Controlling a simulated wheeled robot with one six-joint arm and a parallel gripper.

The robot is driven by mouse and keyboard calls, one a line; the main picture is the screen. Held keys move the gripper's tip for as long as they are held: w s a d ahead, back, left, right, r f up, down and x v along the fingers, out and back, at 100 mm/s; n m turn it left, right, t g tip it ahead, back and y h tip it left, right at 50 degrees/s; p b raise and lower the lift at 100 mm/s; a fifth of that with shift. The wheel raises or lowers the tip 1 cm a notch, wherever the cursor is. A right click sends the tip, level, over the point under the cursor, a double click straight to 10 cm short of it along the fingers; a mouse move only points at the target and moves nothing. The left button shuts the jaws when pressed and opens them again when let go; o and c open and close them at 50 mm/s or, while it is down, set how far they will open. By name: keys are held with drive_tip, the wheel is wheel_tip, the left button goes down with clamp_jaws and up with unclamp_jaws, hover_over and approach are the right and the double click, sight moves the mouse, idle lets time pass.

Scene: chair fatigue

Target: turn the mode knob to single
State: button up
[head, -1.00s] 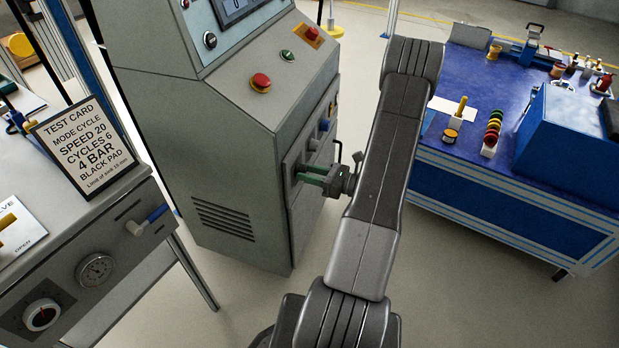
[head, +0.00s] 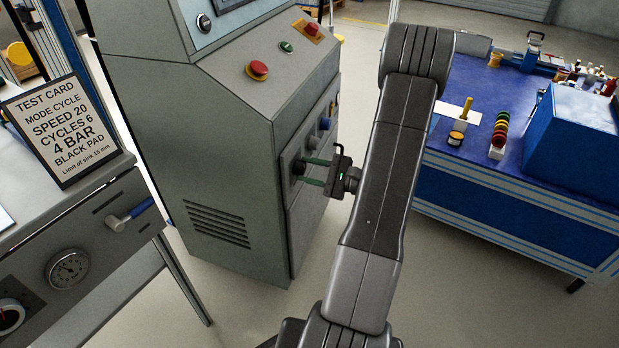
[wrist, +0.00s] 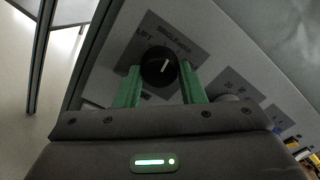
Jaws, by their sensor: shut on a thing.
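The mode knob (wrist: 158,68) is a round black knob with a white pointer line, on a dark label plate (wrist: 185,42) on the grey machine's side. In the wrist view its pointer points up, leaning slightly right. The plate's lettering is small and tilted; "LIFT" shows at left and a longer word, partly legible, toward the top. My gripper (wrist: 160,76) has its green fingers shut on the knob, one on each side. In the head view my gripper (head: 304,171) reaches the machine's side panel from the right, and the knob is mostly hidden behind the fingers.
The grey machine (head: 200,130) carries a red mushroom button (head: 257,69) on top. More knobs, including a blue one (head: 325,123), sit farther along the panel. A test card (head: 55,130) reading "MODE CYCLE" stands at left. A blue workbench (head: 480,190) stands at right; floor between is clear.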

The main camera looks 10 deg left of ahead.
drive_tip(key=shift+n+b, duration=0.65)
drive_tip(key=shift+n, duration=0.15)
drive_tip(key=o, duration=1)
drive_tip(key=d+p, duration=0.1)
drive_tip(key=d, duration=0.3)
drive_tip(key=s+d, duration=0.1)
drive_tip(key=d, duration=0.4)
drive_tip(key=s+d+p, duration=0.1)
drive_tip(key=d, duration=0.3)
drive_tip(key=shift+d+p, duration=0.3)
drive_tip(key=shift+d, duration=0.05)
drive_tip(key=shift+a, duration=0.1)
